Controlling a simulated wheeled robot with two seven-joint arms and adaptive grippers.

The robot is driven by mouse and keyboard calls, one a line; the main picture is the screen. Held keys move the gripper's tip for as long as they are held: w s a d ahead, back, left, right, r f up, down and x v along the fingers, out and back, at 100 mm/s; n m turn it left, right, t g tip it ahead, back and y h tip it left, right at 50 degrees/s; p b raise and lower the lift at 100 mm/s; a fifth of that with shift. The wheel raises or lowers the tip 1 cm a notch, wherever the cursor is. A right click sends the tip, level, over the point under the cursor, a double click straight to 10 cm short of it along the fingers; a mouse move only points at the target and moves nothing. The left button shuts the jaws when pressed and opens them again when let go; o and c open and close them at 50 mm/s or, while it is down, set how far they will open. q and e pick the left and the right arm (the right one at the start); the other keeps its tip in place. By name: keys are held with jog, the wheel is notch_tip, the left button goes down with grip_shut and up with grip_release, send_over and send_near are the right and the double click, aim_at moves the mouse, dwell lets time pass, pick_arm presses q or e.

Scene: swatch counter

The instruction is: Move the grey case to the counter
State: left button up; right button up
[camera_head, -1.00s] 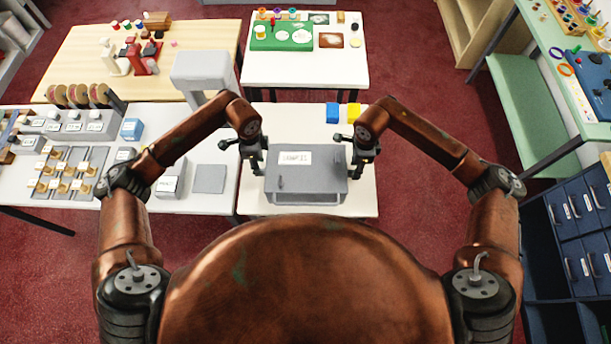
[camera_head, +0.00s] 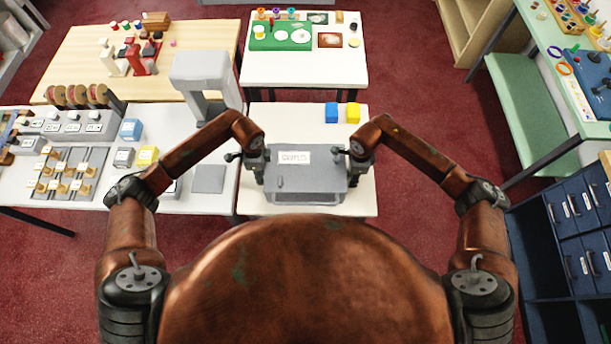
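The grey case (camera_head: 306,187), with a white label on its top, rests on the white counter (camera_head: 290,118) right in front of me. My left gripper (camera_head: 256,172) is down at the case's left side. My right gripper (camera_head: 354,172) is down at its right side. Both fingertips are small and partly hidden by the wrists and the case edges. I cannot tell whether either gripper is closed on the case.
A blue cube (camera_head: 332,113) and a yellow cube (camera_head: 353,113) stand behind the case. A grey stand (camera_head: 205,80) rises at the back left. The left table (camera_head: 225,205) holds several blocks and trays. A blue drawer cabinet (camera_head: 575,230) stands at right.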

pick_arm(q)
jog(key=shift+c, duration=0.5)
pick_arm(e)
jog(key=shift+c, duration=0.5)
pick_arm(q)
grip_shut()
pick_arm(e)
grip_shut()
